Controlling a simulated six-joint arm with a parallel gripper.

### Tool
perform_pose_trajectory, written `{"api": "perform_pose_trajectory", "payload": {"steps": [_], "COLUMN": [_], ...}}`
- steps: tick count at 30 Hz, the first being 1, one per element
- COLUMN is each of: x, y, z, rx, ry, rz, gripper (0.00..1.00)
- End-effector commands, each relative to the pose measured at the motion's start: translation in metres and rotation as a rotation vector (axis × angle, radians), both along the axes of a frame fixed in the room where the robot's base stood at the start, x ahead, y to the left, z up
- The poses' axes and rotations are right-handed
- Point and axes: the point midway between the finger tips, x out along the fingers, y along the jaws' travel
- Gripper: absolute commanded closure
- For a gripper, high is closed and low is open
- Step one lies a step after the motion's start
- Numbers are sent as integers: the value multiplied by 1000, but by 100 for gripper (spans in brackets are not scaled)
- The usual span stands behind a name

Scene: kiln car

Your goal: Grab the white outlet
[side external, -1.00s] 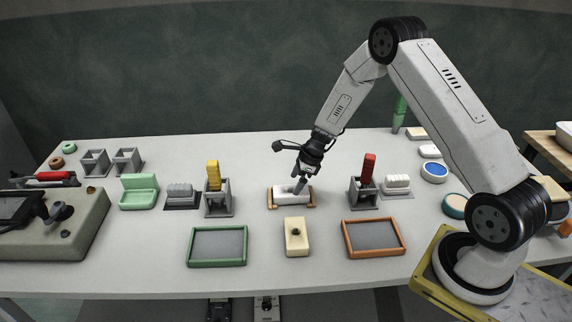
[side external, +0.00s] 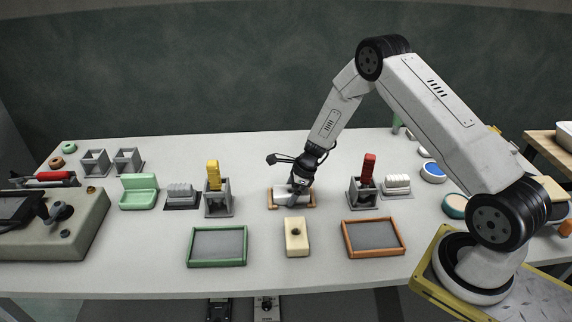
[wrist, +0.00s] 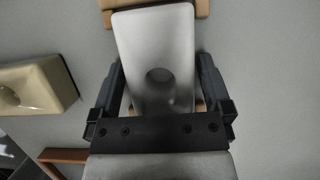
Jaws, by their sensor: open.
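The white outlet (side external: 280,191) is a pale block lying on a tan wooden holder (side external: 271,206) near the middle of the table. In the wrist view the white outlet (wrist: 156,50) fills the centre and shows a round recess. My gripper (side external: 294,203) is down at the block in the side view and hides part of it. In the wrist view my gripper (wrist: 160,90) is open, with one finger on each side of the block. I cannot tell whether the fingers touch it. Parts of the tan holder show at the top edge and beside the block.
A cream block with a round hole (side external: 297,240) lies just in front. A green-framed tray (side external: 190,248) is front left and an orange-framed tray (side external: 346,243) front right. Grey stands hold a yellow piece (side external: 213,174) and a red piece (side external: 368,168) on either side.

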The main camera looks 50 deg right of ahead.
Motion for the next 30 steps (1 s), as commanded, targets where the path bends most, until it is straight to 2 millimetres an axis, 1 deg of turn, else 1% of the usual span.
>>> {"api": "perform_pose_trajectory", "payload": {"steps": [2, 3, 5, 6, 8, 9, 11, 12, 23, 30], "x": [0, 0, 0, 0, 0, 0, 0, 0, 1, 1], "y": [0, 0, 0, 0, 0, 0, 0, 0, 0, 0], "z": [0, 0, 0, 0, 0, 0, 0, 0, 3, 16], "rx": [0, 0, 0, 0, 0, 0, 0, 0, -1, -1], "ry": [0, 0, 0, 0, 0, 0, 0, 0, -2, -5], "rz": [0, 0, 0, 0, 0, 0, 0, 0, -1, -1], "gripper": [0, 13, 32, 44, 64, 76, 95, 100, 100, 100]}}
